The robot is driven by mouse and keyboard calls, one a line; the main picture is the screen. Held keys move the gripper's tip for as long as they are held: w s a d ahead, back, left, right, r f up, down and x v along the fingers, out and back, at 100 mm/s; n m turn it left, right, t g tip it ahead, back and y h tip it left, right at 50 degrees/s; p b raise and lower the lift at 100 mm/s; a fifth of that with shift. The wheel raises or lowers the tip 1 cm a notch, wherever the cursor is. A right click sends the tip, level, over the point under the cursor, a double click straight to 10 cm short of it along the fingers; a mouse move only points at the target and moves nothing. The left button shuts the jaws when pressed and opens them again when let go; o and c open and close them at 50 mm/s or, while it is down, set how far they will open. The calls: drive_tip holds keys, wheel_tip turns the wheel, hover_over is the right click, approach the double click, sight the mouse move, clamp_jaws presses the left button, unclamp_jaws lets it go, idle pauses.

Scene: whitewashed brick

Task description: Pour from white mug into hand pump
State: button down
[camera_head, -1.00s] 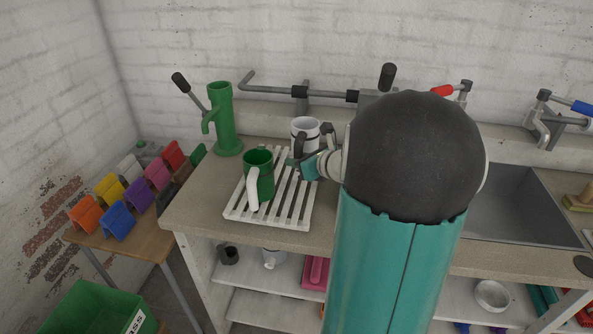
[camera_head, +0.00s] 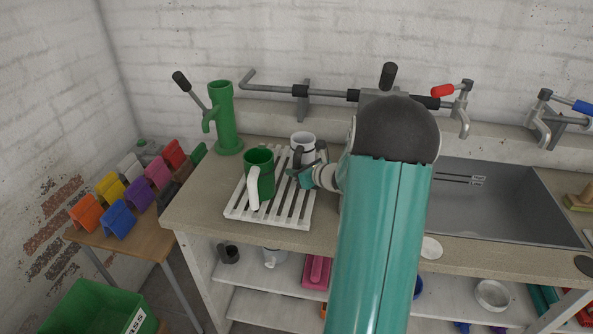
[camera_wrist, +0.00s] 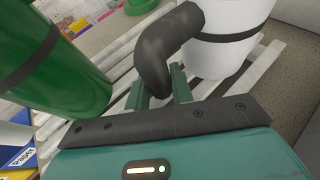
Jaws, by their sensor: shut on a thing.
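The white mug (camera_head: 304,139), with a black band and black handle, is upright at the back right of the white slatted rack (camera_head: 237,214). My gripper (camera_head: 303,176) is shut on its handle. The wrist view shows the fingers (camera_wrist: 160,90) at the lower end of the black handle (camera_wrist: 165,45), beside the white mug body (camera_wrist: 232,40). I cannot tell whether its base touches the slats. The green hand pump (camera_head: 225,125) stands at the counter's back left, its spout facing front left and its dark-tipped lever raised.
A green mug (camera_head: 261,178) with a white handle stands on the rack, close left of my gripper. A grey pipe with a bent end (camera_head: 270,88) runs along the back wall. A sink (camera_head: 500,205) lies right. The counter left of the rack (camera_head: 200,190) is clear.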

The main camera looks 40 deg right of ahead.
drive_tip(key=shift+f, duration=0.15)
drive_tip(key=c, duration=1.2)
unclamp_jaws()
drive_tip(key=v, duration=1.4)
drive_tip(key=w+a+r+n+g+y, duration=0.1)
drive_tip(key=a+r+n+g+y, duration=0.2)
drive_tip(key=a+n, duration=0.7)
drive_tip(key=a+r+n+g+y, duration=0.25)
drive_tip(key=a+n, duration=0.35)
drive_tip(key=a, duration=0.8)
drive_tip(key=s+a+r+n+g+h, duration=0.1)
drive_tip(key=s+a+r+n+h, duration=0.1)
drive_tip(key=s+a+n, duration=0.4)
drive_tip(key=s+a+r+n+g+h, duration=0.1)
drive_tip(key=s+a+n+h, duration=0.3)
drive_tip(key=n, duration=0.9)
drive_tip(key=s+a+r, duration=0.1)
drive_tip(key=s+a, duration=0.1)
drive_tip(key=shift+s+a+r+n, duration=0.3)
drive_tip(key=shift+s+a+n, duration=0.05)
drive_tip(key=shift+a+n, duration=0.05)
